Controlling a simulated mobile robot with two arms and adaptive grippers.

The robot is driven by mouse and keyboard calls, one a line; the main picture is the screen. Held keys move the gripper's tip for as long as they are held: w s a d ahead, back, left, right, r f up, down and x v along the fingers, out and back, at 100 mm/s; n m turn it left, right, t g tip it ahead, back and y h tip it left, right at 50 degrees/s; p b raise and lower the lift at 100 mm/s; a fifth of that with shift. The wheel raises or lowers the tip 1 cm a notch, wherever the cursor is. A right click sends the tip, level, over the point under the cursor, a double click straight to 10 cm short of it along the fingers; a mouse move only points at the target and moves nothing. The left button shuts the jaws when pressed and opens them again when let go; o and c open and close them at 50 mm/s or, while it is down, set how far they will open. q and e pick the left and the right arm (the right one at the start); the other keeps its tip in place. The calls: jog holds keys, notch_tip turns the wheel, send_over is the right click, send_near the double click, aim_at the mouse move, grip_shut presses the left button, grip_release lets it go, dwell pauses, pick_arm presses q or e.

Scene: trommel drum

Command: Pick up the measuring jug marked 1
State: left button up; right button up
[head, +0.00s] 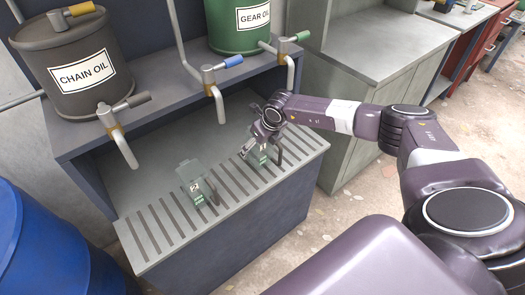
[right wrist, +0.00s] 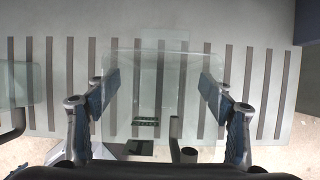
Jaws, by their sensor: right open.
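Two clear greenish measuring jugs with handles stand on the slatted drip tray (head: 150,232). One jug (head: 192,180) is nearer the middle of the tray, with no gripper at it. The other jug (head: 262,159) is at the right, under my right gripper (head: 262,138). No number is readable on either jug. In the right wrist view my right gripper (right wrist: 160,92) is open, its two fingers on either side of a clear jug (right wrist: 152,75); I cannot tell whether they touch it. The other jug (right wrist: 18,82) is at that view's left edge. My left gripper is not in view.
A shelf above the tray holds a chain oil drum (head: 75,68) and a green gear oil drum (head: 238,22). Several taps (head: 215,80) hang over the tray's back. A blue barrel (head: 45,250) stands at the left, and a grey cabinet (head: 365,50) at the right.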

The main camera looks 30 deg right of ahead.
jog(key=c, duration=1.3)
